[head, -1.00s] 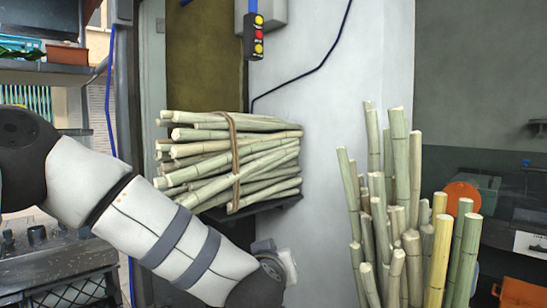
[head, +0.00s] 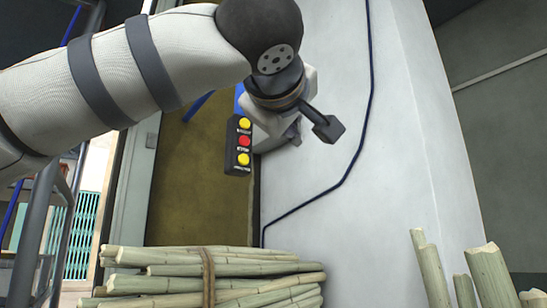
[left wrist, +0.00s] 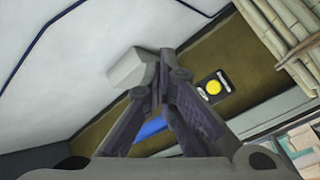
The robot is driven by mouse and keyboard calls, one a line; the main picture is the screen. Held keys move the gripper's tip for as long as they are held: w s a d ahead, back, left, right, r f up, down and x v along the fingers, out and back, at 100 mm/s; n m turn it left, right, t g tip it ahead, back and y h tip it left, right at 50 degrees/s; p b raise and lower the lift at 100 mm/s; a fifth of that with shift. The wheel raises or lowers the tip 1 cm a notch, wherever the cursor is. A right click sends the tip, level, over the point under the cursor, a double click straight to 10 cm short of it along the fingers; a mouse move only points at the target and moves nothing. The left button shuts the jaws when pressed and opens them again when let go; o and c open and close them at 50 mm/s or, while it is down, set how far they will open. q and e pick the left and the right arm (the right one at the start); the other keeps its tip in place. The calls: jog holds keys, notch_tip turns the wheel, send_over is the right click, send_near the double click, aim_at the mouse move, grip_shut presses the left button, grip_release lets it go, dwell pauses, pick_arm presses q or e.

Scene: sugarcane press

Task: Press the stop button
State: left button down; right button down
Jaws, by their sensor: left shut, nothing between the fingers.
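The stop button is the red button (head: 244,141) in the middle of a dark hanging control box (head: 238,165), between two yellow buttons. My left gripper (head: 296,138) is just right of the box in the head view, with its fingers partly hidden by my wrist. In the left wrist view its fingers (left wrist: 167,60) are shut and empty. There, one yellow button (left wrist: 213,87) of the box shows to the right of the fingers. The red button is not visible in that view; the fingers seem to cover that part. I see no contact with the box. My right gripper is not in view.
A white wall box (head: 268,138) sits close behind the gripper and control box. A blue cable (head: 371,90) runs down the white wall. A tied cane bundle (head: 180,270) lies below, and upright canes (head: 490,270) stand at lower right.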

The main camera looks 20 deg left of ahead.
aim_at(245, 141)
pick_arm(q)
jog(key=w+a+r, duration=0.1)
jog(key=w+a, duration=0.2)
jog(key=a, duration=0.4)
jog(key=shift+w+a+r, duration=0.2)
jog(key=shift+a, duration=0.2)
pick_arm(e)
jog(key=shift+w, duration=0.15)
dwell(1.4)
pick_arm(q)
jog(key=shift+w+a, duration=0.2)
jog(key=shift+a, duration=0.15)
jog(key=shift+w+a, duration=0.25)
jog(key=shift+a, duration=0.15)
dwell(0.9)
jog(key=shift+d, duration=0.15)
jog(key=shift+s+d, duration=0.45)
jog(key=shift+d, duration=0.15)
